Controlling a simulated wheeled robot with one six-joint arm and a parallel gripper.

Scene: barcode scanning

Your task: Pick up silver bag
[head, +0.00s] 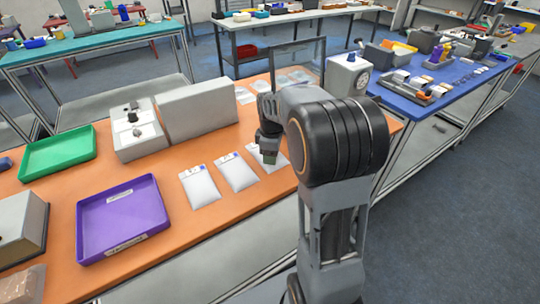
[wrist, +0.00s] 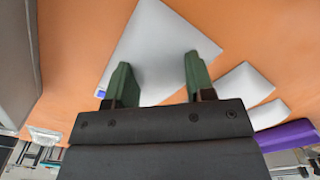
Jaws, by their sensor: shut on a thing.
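A row of silver-white bags with small labels lies on the orange table in the head view: one on the left (head: 199,187), one in the middle (head: 236,173) and one on the right (head: 279,164), partly hidden by my arm. My gripper (head: 269,155) is over the right bag. In the wrist view, the green fingers of my gripper (wrist: 158,82) are shut on this silver bag (wrist: 155,45), which extends beyond them. Two other bags (wrist: 232,90) lie to the right there. I cannot tell whether the held bag is off the table.
A purple tray (head: 85,248) and a green tray (head: 29,174) are on the left of the orange table (head: 160,238). A grey box (head: 197,112) and a small white device (head: 137,145) stand behind the bags. More bags lie beyond the grey box.

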